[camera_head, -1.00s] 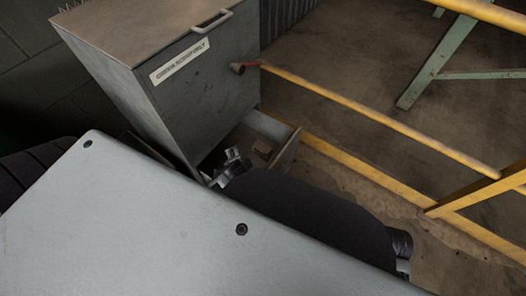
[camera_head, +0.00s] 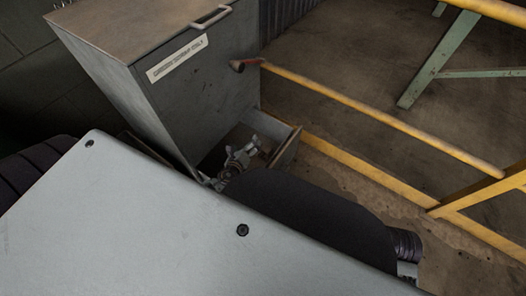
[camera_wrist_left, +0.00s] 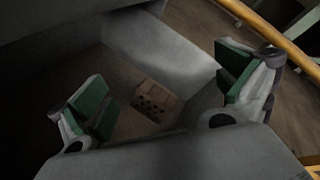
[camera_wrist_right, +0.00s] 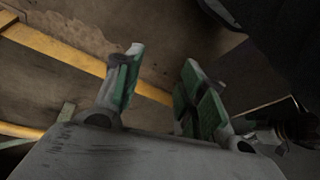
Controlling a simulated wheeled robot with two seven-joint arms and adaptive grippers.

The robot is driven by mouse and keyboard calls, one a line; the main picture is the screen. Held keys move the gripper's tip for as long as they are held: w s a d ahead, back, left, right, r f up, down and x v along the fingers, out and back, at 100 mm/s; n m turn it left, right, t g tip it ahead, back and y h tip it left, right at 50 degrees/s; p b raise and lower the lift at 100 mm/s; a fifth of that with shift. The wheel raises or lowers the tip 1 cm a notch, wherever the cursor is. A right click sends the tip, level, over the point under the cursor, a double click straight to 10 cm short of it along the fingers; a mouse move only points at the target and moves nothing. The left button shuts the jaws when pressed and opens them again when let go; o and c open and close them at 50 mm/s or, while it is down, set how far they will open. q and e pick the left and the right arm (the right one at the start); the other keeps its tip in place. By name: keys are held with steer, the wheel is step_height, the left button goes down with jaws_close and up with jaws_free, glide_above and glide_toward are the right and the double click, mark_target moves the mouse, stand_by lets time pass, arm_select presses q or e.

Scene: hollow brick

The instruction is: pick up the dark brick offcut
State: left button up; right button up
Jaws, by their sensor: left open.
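The dark brick offcut (camera_wrist_left: 157,102), brown with several small holes in its face, lies in the open drawer (camera_head: 287,149) at the bottom of the grey cabinet. My left gripper (camera_head: 243,154) is over the drawer, open and empty. In the left wrist view its green-padded fingers (camera_wrist_left: 165,84) are wide apart, with the brick in the gap between them, beyond the tips. In the head view I cannot clearly make out the brick behind the gripper. My right gripper (camera_wrist_right: 162,60) is open and empty, facing the floor.
The grey cabinet (camera_head: 205,90) with a white label stands above the drawer. Yellow rails (camera_head: 385,120) run across the floor at the right. A green stand (camera_head: 430,75) is at the back right.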

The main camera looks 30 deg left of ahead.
mark_target(263, 150)
arm_select(q)
step_height(263, 150, down, 8)
steer(key=m+g+h, duration=0.1)
steer(key=m+h, duration=0.3)
steer(key=m, duration=0.8)
steer(key=shift+s+d+f+h+b, duration=0.2)
steer(key=shift+s+d+h+b, duration=0.15)
steer(key=shift+s+d, duration=0.1)
arm_select(e)
steer(key=shift+s+a+r, duration=0.1)
steer(key=shift+a+r, duration=0.05)
steer(key=shift+r, duration=0.3)
arm_select(q)
steer(key=shift+w, duration=0.1)
steer(key=a+b+x, duration=0.1)
steer(key=b+x, duration=0.1)
steer(key=x, duration=0.6)
steer(key=shift+d+f+b, duration=0.15)
steer(key=shift+d+b, duration=0.25)
arm_select(e)
step_height(263, 150, down, 6)
steer(key=a+t+y, duration=0.1)
steer(key=a, duration=0.1)
steer(key=shift+w+f, duration=0.25)
steer(key=shift+w, duration=0.2)
arm_select(q)
steer(key=shift+w, duration=0.15)
